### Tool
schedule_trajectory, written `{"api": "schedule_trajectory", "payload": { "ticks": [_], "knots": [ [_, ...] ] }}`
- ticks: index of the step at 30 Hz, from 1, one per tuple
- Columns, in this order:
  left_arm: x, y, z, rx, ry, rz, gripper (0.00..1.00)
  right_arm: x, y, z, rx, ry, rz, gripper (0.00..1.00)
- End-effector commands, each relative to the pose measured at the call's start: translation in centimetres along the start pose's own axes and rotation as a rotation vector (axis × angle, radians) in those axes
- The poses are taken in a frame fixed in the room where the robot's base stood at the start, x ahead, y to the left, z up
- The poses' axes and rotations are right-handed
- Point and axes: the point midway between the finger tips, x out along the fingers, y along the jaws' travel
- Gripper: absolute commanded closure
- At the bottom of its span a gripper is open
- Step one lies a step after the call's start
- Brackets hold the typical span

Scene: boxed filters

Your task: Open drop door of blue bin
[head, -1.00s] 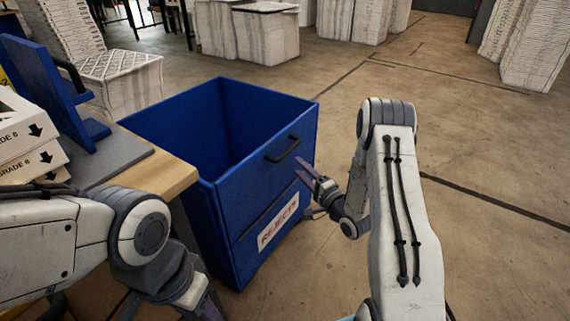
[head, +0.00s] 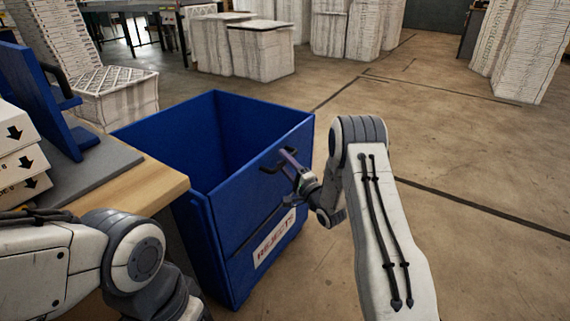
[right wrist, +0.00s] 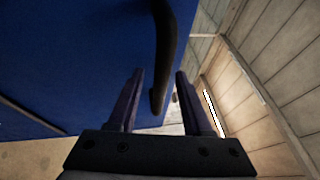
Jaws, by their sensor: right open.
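The blue bin (head: 235,245) stands on the floor in the middle of the head view, open at the top, with a REJECTS label (head: 274,240) low on its front. The black handle (right wrist: 165,60) on the front's upper part is partly covered by my right gripper (head: 286,160) in the head view. In the right wrist view my right gripper (right wrist: 156,75) is open, with the handle's end showing between its fingertips. I cannot tell whether they touch. The door's upper part looks upright. My left gripper is out of view; only my left arm shows.
A wooden-topped table (head: 150,188) with a grey mat and white boxes (head: 15,150) stands left of the bin. A blue stand (head: 45,105) is on it. Stacks of white filters (head: 260,50) stand behind. The floor at right is clear.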

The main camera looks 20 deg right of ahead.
Motion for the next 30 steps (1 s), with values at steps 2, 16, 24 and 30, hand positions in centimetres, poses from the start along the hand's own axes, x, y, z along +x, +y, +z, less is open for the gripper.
{"api": "schedule_trajectory", "payload": {
  "ticks": [2, 16, 24, 30],
  "knots": [
    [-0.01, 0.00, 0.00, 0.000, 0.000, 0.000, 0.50, 0.03, -0.03, -0.03, 0.000, 0.001, 0.000, 0.50],
    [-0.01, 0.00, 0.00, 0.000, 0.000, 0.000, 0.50, -0.07, -0.03, -0.10, -0.001, 0.001, 0.000, 1.00],
    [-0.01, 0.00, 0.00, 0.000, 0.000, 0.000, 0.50, -0.09, -0.01, -0.10, -0.001, 0.002, 0.001, 1.00],
    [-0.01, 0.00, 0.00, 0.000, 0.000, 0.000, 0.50, -0.09, 0.00, -0.10, -0.001, 0.002, 0.001, 1.00]
  ]
}}
